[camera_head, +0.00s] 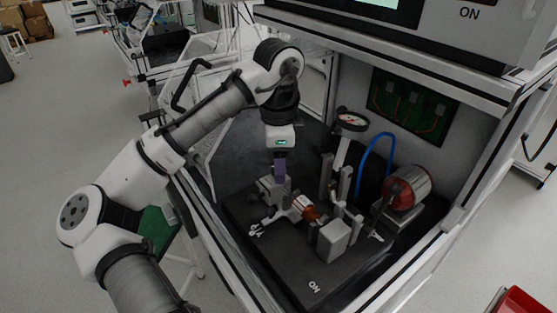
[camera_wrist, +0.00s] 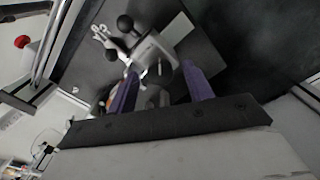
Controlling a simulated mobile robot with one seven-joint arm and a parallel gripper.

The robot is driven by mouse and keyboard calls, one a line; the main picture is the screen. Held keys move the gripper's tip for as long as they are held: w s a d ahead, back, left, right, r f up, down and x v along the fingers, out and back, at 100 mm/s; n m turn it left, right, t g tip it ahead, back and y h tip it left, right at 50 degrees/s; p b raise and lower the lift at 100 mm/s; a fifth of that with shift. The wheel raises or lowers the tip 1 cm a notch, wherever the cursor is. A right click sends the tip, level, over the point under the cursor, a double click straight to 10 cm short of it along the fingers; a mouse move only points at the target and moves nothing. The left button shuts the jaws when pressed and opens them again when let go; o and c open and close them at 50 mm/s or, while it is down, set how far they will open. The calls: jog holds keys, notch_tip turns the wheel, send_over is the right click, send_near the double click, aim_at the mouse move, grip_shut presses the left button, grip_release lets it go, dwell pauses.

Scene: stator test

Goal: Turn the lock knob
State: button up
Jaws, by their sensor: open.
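The stator test fixture stands on a black base plate (camera_head: 285,262), with a metal clamp block (camera_head: 270,190) at its left. In the wrist view two black ball knobs, one upper (camera_wrist: 124,22) and one lower (camera_wrist: 111,54), stick out from the metal block (camera_wrist: 150,50) beside a white mark (camera_wrist: 100,33). Which one is the lock knob I cannot tell for sure. My gripper (camera_wrist: 160,68) is open, with purple fingers pointing toward the block and nothing visibly held. In the head view my gripper (camera_head: 280,172) is just above the clamp block; contact is unclear.
An orange and white cylindrical part (camera_head: 304,207) lies right of the clamp block. A dial gauge (camera_head: 351,121), a blue hose (camera_head: 372,160) and a red and silver motor-like unit (camera_head: 408,188) stand further right. The bench frame surrounds the fixture.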

jog(key=shift+c, duration=0.2)
jog(key=c, duration=0.9)
